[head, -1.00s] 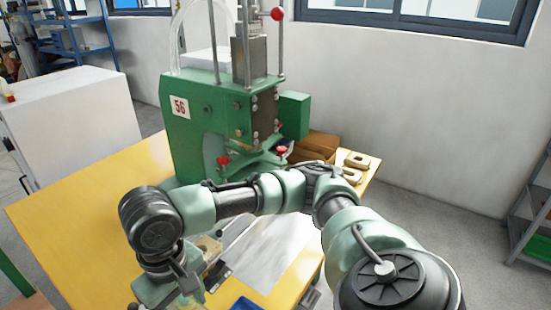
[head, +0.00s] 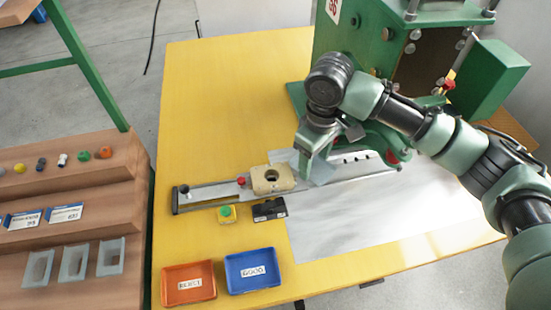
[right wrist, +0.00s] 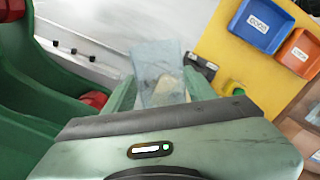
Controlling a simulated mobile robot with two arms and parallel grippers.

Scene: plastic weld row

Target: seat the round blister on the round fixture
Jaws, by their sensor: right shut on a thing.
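The round fixture (head: 262,186) is a beige block with a round hole, sitting on the metal slide rail on the yellow table. My right gripper (head: 310,160) is just right of it, pointing down, shut on a translucent pale-blue blister (head: 323,173). The blister also shows between the fingers in the right wrist view (right wrist: 157,72), and its cavity shape cannot be made out. Part of the fixture shows behind it there. In the head view the blister appears beside the fixture, not over its hole; its height above the rail is hard to tell. My left gripper is not in view.
The green press (head: 355,50) stands behind the rail's right end. A yellow box with a green button (head: 227,213) and a black device (head: 269,210) sit before the rail. A wooden rack (head: 75,195) holds several blisters and small parts.

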